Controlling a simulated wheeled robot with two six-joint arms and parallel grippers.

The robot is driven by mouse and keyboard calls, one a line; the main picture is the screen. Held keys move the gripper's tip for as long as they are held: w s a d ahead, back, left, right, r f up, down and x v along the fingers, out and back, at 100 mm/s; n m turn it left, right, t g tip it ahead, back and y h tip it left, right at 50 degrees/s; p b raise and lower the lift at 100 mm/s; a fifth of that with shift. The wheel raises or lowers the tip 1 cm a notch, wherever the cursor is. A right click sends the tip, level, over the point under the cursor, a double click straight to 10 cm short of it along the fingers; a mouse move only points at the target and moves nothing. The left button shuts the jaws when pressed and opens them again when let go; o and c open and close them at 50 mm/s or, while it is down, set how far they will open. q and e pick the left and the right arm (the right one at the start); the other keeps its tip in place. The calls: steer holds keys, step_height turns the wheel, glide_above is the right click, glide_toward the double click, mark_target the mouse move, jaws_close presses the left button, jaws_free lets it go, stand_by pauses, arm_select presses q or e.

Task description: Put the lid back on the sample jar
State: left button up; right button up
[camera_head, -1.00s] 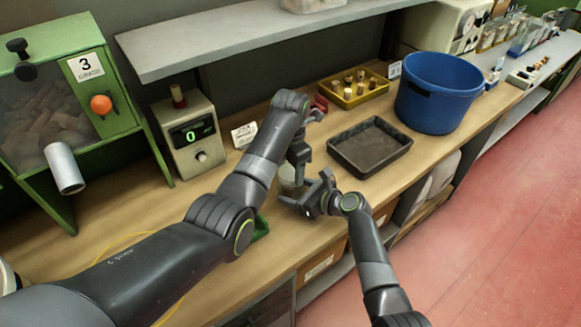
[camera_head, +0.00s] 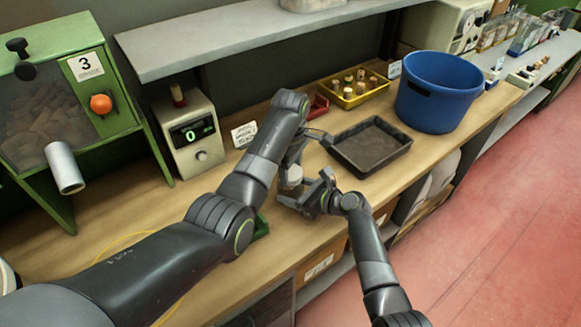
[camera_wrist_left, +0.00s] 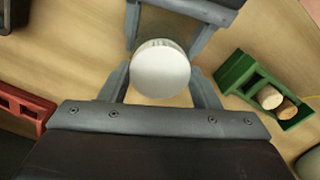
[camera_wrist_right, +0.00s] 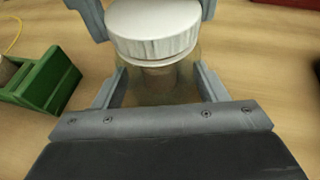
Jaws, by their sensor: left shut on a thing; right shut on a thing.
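The white round lid (camera_head: 293,173) is in my left gripper (camera_head: 292,168), which is shut on it. In the left wrist view the lid (camera_wrist_left: 160,68) sits between the fingers and hides the jar under it. My right gripper (camera_head: 302,192) is shut around the clear glass sample jar (camera_wrist_right: 155,88), which stands upright on the bench. In the right wrist view the lid (camera_wrist_right: 153,30) is level over the jar's mouth. I cannot tell whether a small gap is left between them.
A green holder with corks (camera_wrist_left: 270,95) stands close beside the jar. A dark tray (camera_head: 370,147), a blue bucket (camera_head: 438,95), a yellow cork tray (camera_head: 352,88) and a red part (camera_head: 318,106) lie behind. A digital device (camera_head: 190,135) stands to the left.

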arm_select(q)
steer(key=m, duration=1.2)
steer(key=shift+m, duration=0.3)
steer(key=m, duration=0.7)
steer(key=shift+m, duration=0.4)
steer(key=m, duration=1)
steer(key=shift+m, duration=0.3)
steer(key=o, duration=1.2)
steer(key=shift+f, duration=0.1)
steer(key=shift+c, duration=0.2)
